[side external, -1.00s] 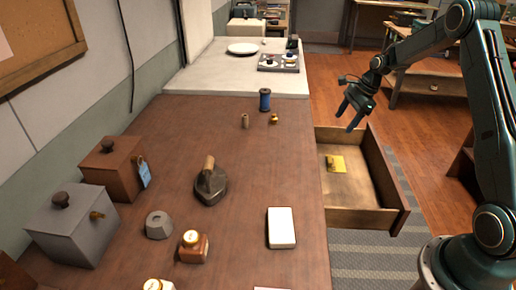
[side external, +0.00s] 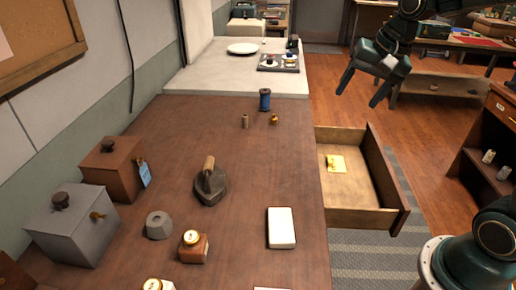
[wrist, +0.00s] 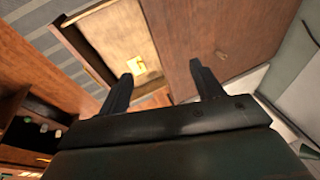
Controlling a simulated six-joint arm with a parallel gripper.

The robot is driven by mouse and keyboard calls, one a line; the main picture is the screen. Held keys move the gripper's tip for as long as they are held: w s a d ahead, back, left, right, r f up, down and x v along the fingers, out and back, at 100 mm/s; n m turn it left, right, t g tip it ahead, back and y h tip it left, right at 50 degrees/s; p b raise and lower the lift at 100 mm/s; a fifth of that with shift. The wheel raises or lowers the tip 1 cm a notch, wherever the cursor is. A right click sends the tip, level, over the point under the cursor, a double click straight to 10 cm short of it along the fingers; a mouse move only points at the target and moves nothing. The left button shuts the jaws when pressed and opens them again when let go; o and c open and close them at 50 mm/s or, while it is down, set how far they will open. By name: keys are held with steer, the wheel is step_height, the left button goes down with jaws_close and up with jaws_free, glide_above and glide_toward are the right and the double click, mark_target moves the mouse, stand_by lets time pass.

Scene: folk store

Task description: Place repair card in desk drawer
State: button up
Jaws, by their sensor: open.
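The desk drawer (side external: 352,194) is pulled open at the right side of the brown desk (side external: 245,170). A small yellow card (side external: 336,163), which looks like the repair card, lies on the drawer floor with a small dark mark or object on it. The drawer (wrist: 100,32) and the card (wrist: 139,66) also show in the wrist view. My gripper (side external: 359,97) is open and empty, in the air above and beyond the drawer, clear of the card. Its two fingers (wrist: 160,70) are spread in the wrist view.
A flat iron (side external: 210,187), a white block (side external: 281,228), a blue spool (side external: 265,100) and lidded boxes (side external: 72,222) stand on the desk. A dark shelf unit (side external: 485,150) is at the right. The space above the drawer is free.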

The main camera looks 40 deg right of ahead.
steer(key=s+a+n, duration=0.3)
steer(key=s+n, duration=0.2)
steer(key=s, duration=0.3)
steer(key=s+a+n+t, duration=0.1)
steer(key=s+a+n, duration=0.2)
steer(key=s, duration=0.6)
steer(key=shift+a+r+n+t, duration=0.2)
steer(key=shift+n+t, duration=0.1)
steer(key=shift+n, duration=0.7)
